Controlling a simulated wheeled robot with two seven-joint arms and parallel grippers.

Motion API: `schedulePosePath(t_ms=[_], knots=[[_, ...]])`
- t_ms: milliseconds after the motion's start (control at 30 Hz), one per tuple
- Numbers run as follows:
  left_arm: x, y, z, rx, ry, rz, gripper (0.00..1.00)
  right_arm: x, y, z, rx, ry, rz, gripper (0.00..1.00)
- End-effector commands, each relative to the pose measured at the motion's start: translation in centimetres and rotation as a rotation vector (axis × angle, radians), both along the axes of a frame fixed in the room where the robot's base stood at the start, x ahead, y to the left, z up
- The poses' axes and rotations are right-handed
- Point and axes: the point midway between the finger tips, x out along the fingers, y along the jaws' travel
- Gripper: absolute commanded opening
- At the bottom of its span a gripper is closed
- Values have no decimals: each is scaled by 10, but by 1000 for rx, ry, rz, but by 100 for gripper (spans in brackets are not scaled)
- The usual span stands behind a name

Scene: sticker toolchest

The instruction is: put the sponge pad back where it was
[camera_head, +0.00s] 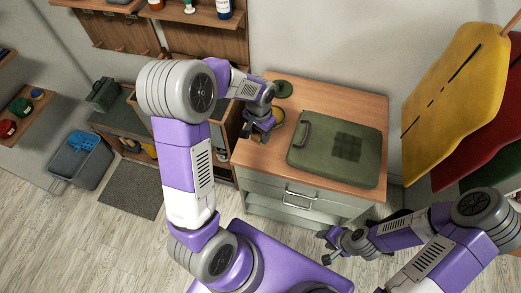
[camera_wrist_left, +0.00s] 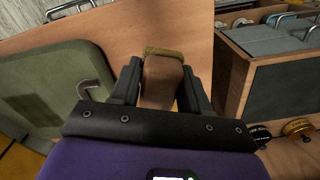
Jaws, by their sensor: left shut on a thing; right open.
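My left gripper (camera_head: 259,133) is over the left part of the wooden worktop. In the left wrist view the left gripper (camera_wrist_left: 162,68) is shut on a small olive-brown block, which I take to be the sponge pad (camera_wrist_left: 164,53). Its edge shows between the fingertips. In the head view the pad is mostly hidden by the gripper, and I cannot tell if it touches the worktop. My right gripper (camera_head: 327,246) is open and empty, in front of the drawers and away from the worktop.
A green case (camera_head: 365,165) with a handle lies on the worktop (camera_head: 335,101), right of the left gripper. A dark green round item (camera_head: 283,89) and a yellow round item (camera_head: 278,115) are beside the gripper. Drawers (camera_head: 290,190) are below. An open wooden unit stands to the left.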

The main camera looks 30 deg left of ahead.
Motion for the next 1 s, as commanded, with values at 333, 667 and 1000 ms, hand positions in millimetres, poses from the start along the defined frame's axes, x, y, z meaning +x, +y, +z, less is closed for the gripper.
schedulePosePath(t_ms=[333,667,1000], knots=[[-1,0,-51,1,4,-1,17,0,0,-11,0,0,0,43],[-1,0,-88,0,3,0,17,0,0,-19,0,0,0,43],[-1,0,-91,0,1,0,17,0,0,-22,0,0,0,43]])
